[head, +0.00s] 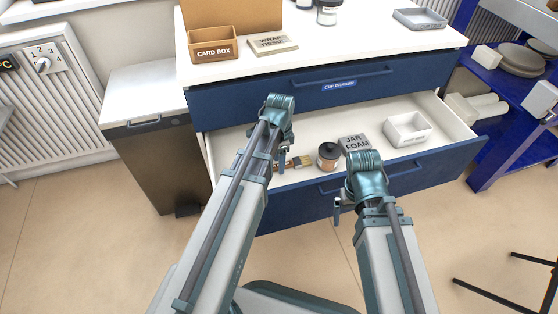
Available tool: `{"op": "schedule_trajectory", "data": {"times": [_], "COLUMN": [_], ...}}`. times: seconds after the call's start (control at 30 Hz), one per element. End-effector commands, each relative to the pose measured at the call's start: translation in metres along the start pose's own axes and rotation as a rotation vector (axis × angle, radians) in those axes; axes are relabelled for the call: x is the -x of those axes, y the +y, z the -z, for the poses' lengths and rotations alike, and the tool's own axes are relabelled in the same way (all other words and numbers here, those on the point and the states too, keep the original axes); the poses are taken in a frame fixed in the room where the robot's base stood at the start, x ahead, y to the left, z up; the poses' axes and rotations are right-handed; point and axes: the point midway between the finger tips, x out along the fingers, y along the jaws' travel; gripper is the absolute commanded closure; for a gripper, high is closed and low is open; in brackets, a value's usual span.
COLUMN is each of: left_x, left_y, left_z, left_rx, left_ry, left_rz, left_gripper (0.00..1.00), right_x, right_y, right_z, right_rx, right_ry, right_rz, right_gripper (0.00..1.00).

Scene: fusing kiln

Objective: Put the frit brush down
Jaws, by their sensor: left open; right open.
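The frit brush (302,161), with a wooden handle and pale bristles, shows in the open lower drawer (314,122), near its front. It seems to lie on the drawer floor; my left arm hides part of it. My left gripper (281,162) is open, right at the brush's left end; I cannot tell whether it touches the brush. My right gripper (338,213) is open and empty, in front of the drawer face.
A dark-lidded jar (328,156), a grey jar foam block (354,143) and a white open box (407,129) stand right of the brush. The upper cup drawer (300,93) is shut. A card box (213,46) stands on the worktop. A dark bin (158,160) stands left.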

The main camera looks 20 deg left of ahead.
Motion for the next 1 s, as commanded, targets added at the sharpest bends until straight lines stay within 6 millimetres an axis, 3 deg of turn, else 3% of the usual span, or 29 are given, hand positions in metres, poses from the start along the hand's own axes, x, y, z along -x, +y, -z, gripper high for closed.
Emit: {"op": "schedule_trajectory", "data": {"times": [0.7,1.0], "left_x": [0.102,0.117], "left_y": [0.0,0.0], "left_z": [0.0,0.0], "left_rx": [0.0,0.0], "left_ry": [0.0,0.0], "left_rz": [0.0,0.0], "left_gripper": [0.44,0.44], "right_x": [0.102,0.116], "right_y": [0.01,0.011], "right_z": [-0.007,-0.007], "right_rx": [-0.013,-0.014], "right_ry": [-0.004,-0.004], "right_rz": [0.002,0.006], "right_gripper": [0.0,0.0]}}
